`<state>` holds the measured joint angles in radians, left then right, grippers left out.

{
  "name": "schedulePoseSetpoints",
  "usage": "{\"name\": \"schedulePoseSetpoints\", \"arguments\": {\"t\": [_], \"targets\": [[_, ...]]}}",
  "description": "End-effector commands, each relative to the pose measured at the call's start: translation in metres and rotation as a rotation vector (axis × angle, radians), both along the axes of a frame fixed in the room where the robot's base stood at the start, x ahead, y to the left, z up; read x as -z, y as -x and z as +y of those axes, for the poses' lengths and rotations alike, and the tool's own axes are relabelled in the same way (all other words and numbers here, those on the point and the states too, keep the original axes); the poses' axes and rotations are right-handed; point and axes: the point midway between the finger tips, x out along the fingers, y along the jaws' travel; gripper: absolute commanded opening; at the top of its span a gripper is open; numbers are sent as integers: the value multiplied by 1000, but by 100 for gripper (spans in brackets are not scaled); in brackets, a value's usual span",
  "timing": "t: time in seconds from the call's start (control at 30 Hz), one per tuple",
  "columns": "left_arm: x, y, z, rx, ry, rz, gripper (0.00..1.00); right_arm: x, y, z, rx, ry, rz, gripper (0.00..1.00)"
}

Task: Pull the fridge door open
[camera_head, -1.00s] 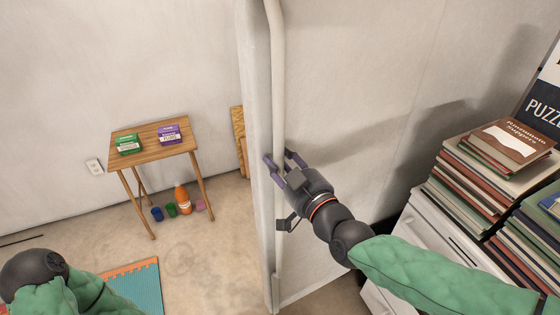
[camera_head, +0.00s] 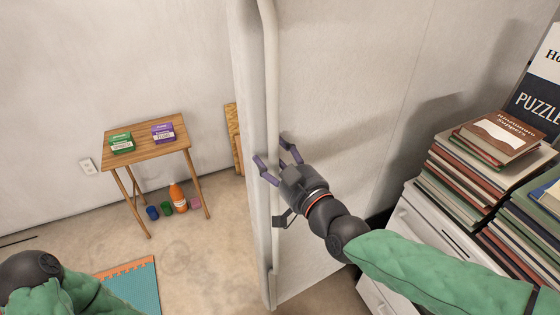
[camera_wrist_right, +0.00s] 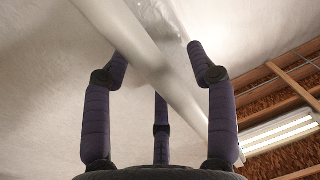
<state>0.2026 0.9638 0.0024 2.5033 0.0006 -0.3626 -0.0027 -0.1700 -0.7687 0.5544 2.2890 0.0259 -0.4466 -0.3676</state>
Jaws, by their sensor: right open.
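The white fridge door (camera_head: 350,110) is a tall pale panel in the middle of the head view. A long, pale vertical handle (camera_head: 272,70) runs along its left edge. My right gripper (camera_head: 272,150) is open at the handle's middle height, its purple fingers spread and the handle beside them. In the right wrist view the pale bar (camera_wrist_right: 150,65) slants across between the spread fingers of my right gripper (camera_wrist_right: 155,55). I cannot tell whether the fingers touch it. Whether the door is ajar is unclear. My left gripper is out of view; only part of that arm shows.
A small wooden table (camera_head: 150,143) with green and purple boxes stands at the left. A white cabinet (camera_head: 415,235) with stacked books (camera_head: 470,185) is close at the right. Floor left of the fridge is mostly clear.

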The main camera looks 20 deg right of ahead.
Motion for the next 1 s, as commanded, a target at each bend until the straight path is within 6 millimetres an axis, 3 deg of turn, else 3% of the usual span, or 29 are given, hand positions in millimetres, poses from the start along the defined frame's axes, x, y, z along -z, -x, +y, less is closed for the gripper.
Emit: {"name": "schedulePoseSetpoints", "arguments": {"t": [0.23, 0.7, 1.0], "targets": [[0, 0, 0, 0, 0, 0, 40, -1, 20, -4, 1, -1, -3, 58], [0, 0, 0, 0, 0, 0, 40, -1, 92, -16, 2, -2, -6, 58], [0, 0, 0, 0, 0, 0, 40, 0, 115, -20, 1, -1, -2, 58]]}}
